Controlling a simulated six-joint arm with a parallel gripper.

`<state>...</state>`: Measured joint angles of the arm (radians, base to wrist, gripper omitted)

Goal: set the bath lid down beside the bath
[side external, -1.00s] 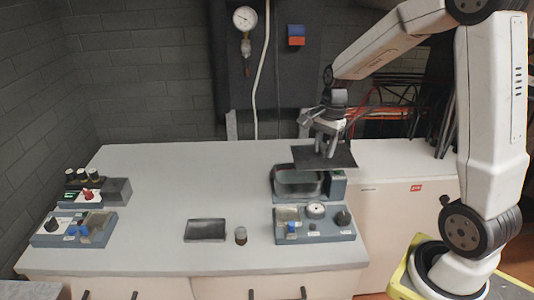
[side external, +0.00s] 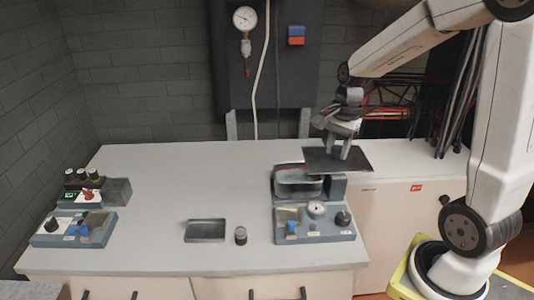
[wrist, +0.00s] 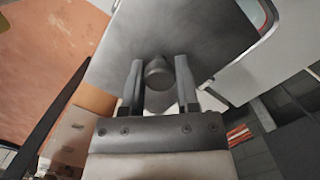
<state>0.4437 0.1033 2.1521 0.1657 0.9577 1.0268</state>
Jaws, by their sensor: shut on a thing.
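The bath lid (side external: 320,157) is a flat dark square plate, held in the air above and to the right of the bath. My gripper (side external: 340,150) is shut on the lid's knob; in the wrist view the two fingers sit on either side of the round knob (wrist: 158,73), with the grey plate (wrist: 205,35) beyond it. The bath (side external: 297,182) is an open grey basin at the back of the right-hand unit. Its right part is partly hidden by the lid in the side view.
The control panel (side external: 314,223) with knobs stands in front of the bath. A dark shallow tray (side external: 206,230) and a small jar (side external: 241,236) lie left of it. More units (side external: 73,229) stand at the far left. The bench (side external: 180,175) between is clear.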

